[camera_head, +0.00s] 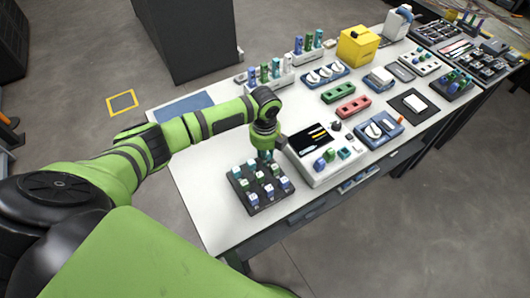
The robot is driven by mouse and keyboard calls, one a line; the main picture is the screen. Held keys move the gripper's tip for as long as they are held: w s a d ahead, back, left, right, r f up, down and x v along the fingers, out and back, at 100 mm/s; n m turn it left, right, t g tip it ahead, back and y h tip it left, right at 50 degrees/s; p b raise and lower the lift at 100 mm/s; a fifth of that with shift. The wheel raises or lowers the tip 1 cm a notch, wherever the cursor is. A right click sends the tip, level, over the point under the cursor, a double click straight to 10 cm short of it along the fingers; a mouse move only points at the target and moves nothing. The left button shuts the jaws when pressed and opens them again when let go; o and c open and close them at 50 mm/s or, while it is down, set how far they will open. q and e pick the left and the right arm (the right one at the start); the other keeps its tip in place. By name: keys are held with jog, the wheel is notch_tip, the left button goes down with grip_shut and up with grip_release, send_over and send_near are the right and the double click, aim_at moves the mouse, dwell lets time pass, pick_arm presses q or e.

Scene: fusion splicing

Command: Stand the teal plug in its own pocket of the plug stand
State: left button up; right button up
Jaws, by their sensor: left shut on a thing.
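The plug stand (257,208) is a dark block near the table's front left corner. Several small plugs with white, blue and teal parts stand in it in rows. My left gripper (265,154) points down over the back edge of this stand. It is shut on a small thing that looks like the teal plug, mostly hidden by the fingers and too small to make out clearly. I cannot tell whether the held plug touches a pocket. My right gripper is not in view.
A white device with a black screen (314,138) stands close to the right of the stand. White racks with coloured pieces (270,76), a yellow box (357,46), and green (338,92) and red (352,108) blocks lie farther back. A blue mat (186,105) lies at the left.

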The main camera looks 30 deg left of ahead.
pick_arm(q)
jog(key=shift+f, duration=0.3)
jog(key=shift+f, duration=0.1)
dwell(0.5)
jog(key=o, duration=1)
jog(key=shift+o, duration=0.2)
notch_tip(320, 180, up, 6)
jog(key=p, duration=0.6)
